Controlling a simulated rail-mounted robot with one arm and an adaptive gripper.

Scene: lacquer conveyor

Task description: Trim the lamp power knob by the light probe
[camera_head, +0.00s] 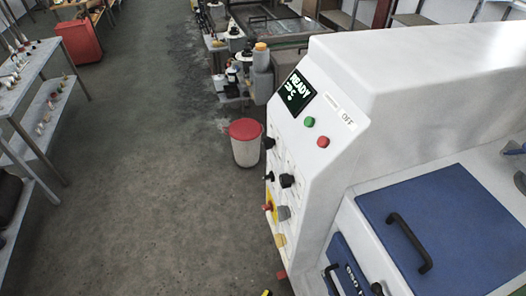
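A white machine (420,70) fills the right side. Its sloped panel has a dark display (293,98) reading "READY", with smaller characters below that I cannot read surely. On its narrow front face are a black upper knob (269,143) and a larger black knob (287,181), with a small dark part beside it. Their labels are too small to read, so I cannot tell which is the lamp power knob. A red knob (267,207) and a grey part (284,213) sit lower. I cannot identify a light probe. My gripper is not in view.
A blue lid (450,225) with a black handle is at right. A red-lidded bin (245,150) stands left of the machine. Shelves line the left; the floor between is clear.

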